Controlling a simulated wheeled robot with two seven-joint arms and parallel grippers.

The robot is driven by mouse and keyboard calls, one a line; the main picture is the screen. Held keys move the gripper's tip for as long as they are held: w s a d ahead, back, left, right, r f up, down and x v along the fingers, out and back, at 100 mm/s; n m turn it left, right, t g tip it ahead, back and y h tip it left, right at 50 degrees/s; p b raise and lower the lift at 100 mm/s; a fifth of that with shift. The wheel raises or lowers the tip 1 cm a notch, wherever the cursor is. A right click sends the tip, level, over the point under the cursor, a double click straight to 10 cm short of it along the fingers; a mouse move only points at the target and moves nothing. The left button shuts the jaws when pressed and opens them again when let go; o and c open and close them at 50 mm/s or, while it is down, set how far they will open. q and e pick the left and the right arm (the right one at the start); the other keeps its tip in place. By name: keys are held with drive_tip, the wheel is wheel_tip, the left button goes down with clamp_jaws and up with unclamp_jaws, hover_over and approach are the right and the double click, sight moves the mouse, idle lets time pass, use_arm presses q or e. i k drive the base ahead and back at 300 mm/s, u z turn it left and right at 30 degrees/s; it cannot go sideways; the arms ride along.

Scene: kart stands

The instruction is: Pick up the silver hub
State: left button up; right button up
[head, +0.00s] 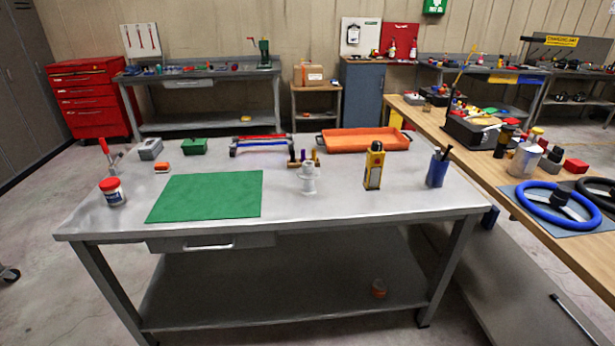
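The silver hub (308,180) appears to be the pale, spool-like piece with a wide flange that stands upright on the grey metal table (350,205). It is right of the green mat, near the middle of the tabletop, and its front side is unobstructed. Small brass and dark pieces (303,159) are just behind it and partly overlap it in the picture. Neither of my grippers shows in the head view.
A yellow-and-black bottle-like object (375,166) and a blue cup (437,170) stand right of the hub. An orange tray (363,139) is behind. The tabletop in front of the hub is clear.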

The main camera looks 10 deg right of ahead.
sight(309, 172)
drive_tip(key=z, duration=0.35)
drive_tip(key=k, duration=0.4)
drive_tip(key=z, duration=1.4)
drive_tip(key=i, duration=1.05)
drive_tip(key=u, duration=0.7)
drive_tip(key=i, duration=0.65)
drive_tip(key=u, duration=0.4)
